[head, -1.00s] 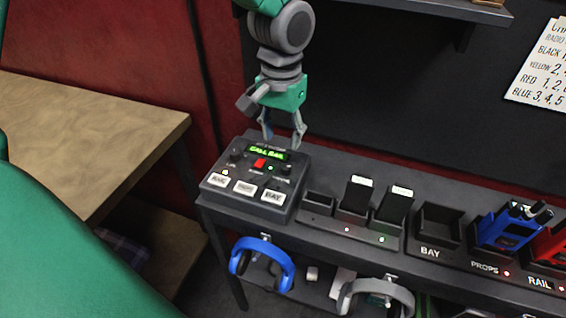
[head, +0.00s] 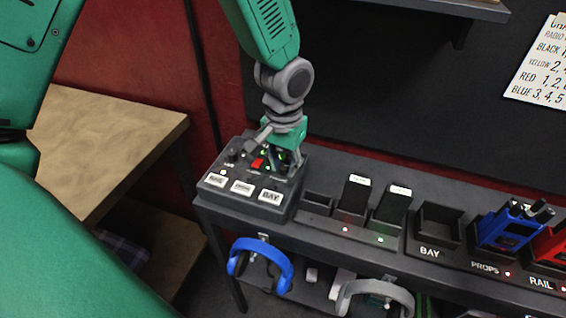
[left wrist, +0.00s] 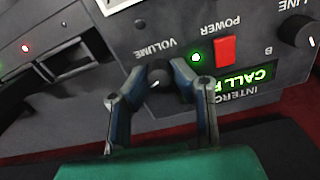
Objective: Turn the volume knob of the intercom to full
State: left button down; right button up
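The intercom (head: 232,197) is a dark box on the left end of the black shelf, with a red power button (head: 257,164), a lit green display (left wrist: 245,82) and white-labelled buttons along its front. My left gripper (head: 284,164) reaches down over the intercom's right side and hides part of the display. In the left wrist view, the black volume knob (left wrist: 158,76) with a white pointer mark sits between the two fingertips of my left gripper (left wrist: 159,70). The fingers stand on either side of the knob, with what looks like a small gap. My right gripper is not in view.
Chargers with two black packs (head: 354,194) stand right of the intercom. Farther right are an empty BAY holder (head: 440,224) and a blue radio (head: 506,227). A blue headset (head: 262,268) and a grey headset (head: 375,292) hang below. A wooden table (head: 105,140) is at left.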

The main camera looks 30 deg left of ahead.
pick_arm(q)
jog(key=shift+d+r, duration=0.15)
jog(key=shift+a, duration=0.3)
jog(key=shift+d, duration=0.1)
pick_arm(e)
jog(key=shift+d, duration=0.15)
pick_arm(q)
jog(key=shift+d, duration=0.1)
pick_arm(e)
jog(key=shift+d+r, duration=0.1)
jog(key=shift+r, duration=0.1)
